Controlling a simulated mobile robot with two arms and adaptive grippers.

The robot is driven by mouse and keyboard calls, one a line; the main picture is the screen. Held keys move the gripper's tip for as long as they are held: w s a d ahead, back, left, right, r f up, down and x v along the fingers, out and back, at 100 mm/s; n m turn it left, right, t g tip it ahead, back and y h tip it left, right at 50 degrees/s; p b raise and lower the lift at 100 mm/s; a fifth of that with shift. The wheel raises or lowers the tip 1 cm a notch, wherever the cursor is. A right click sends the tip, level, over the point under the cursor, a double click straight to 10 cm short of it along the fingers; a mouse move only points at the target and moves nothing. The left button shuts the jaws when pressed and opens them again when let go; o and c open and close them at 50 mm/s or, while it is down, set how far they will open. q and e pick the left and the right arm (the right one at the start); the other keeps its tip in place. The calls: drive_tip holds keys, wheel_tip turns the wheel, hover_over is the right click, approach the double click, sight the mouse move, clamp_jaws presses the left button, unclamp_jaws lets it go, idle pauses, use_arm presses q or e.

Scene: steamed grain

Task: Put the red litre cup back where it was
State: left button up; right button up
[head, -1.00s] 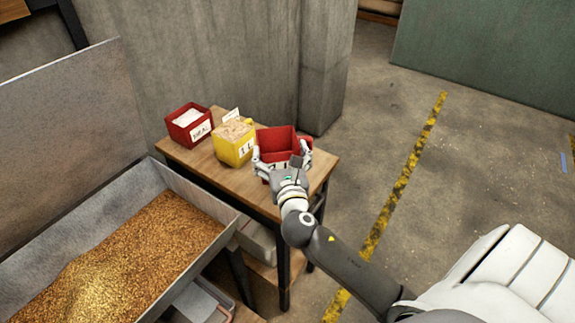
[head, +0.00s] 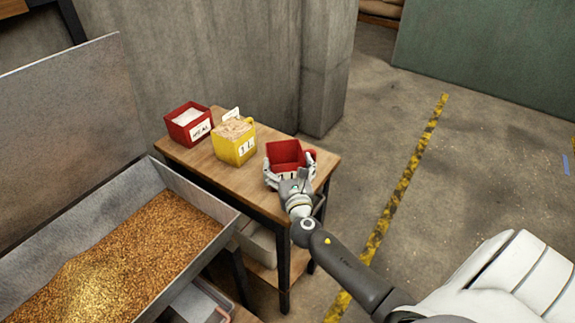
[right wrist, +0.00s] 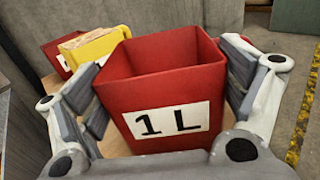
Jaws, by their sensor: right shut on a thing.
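The red litre cup (head: 285,153) is at the right end of the wooden side table (head: 262,196). It is upright and looks empty, and its "1 L" label shows in the right wrist view (right wrist: 168,123). My right gripper (head: 289,168) is shut on the cup, with one finger along each side wall. The cup's base is hidden behind the gripper in the head view, so I cannot tell whether it touches the table. My left gripper is not in view.
A yellow cup (head: 234,143) filled with pale grain stands to the left of the red cup. A red box labelled "MEAL" (head: 189,124) stands further left. A metal trough of golden grain (head: 228,224) lies at the lower left. A concrete pillar (head: 322,70) rises behind the table.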

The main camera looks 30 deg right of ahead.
drive_tip(key=shift+f, duration=0.1)
drive_tip(key=o, duration=1.7)
drive_tip(key=shift+f, duration=0.1)
drive_tip(key=shift+o, duration=0.2)
drive_tip(key=shift+r, duration=0.2)
drive_tip(key=shift+s+a+f, duration=0.15)
drive_tip(key=shift+s, duration=0.15)
drive_tip(key=b+v, duration=0.2)
drive_tip(key=v, duration=0.9)
drive_tip(key=shift+s, duration=0.15)
